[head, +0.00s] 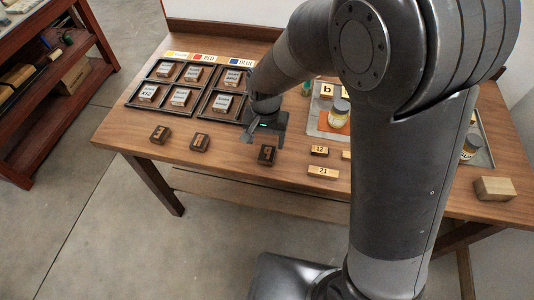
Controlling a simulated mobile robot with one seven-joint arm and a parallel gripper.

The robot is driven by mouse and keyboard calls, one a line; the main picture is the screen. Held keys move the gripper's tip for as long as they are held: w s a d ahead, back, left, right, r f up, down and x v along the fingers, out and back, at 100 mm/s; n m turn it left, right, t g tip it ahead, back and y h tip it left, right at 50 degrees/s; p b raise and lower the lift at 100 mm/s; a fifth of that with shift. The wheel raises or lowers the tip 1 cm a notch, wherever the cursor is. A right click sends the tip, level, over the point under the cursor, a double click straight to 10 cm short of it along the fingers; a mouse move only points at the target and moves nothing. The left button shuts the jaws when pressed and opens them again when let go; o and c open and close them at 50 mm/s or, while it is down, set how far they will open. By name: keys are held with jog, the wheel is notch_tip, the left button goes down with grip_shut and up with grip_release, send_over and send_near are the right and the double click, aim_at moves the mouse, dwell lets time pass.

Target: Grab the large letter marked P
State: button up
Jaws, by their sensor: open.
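Three dark wooden letter blocks lie in a row near the table's front edge: a left one (159,134), a middle one (200,142) and a right one (266,155). Their marks are too small to read, so I cannot tell which is P. A light block marked "b" (327,90) stands on a grey tray behind my arm. My gripper (264,138) points down over the table, open and seemingly empty. It is just behind the right dark block and appears apart from it. My arm hides part of the table's right half.
Dark compartment trays (206,107) with several labelled blocks stand at the back left, under coloured labels. Light blocks marked 12 (319,151) and 21 (323,172) lie right of the dark ones. A jar (339,113) stands on the grey tray. A plain block (494,188) lies far right.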

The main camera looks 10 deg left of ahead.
aim_at(267, 153)
jog(key=shift+w+d+f, duration=0.1)
jog(key=shift+w+f, duration=0.05)
jog(key=shift+f, duration=1.55)
jog(key=shift+w+f, duration=0.1)
jog(key=shift+f, duration=1.6)
jog(key=c, duration=1.1)
jog(key=shift+o, duration=0.2)
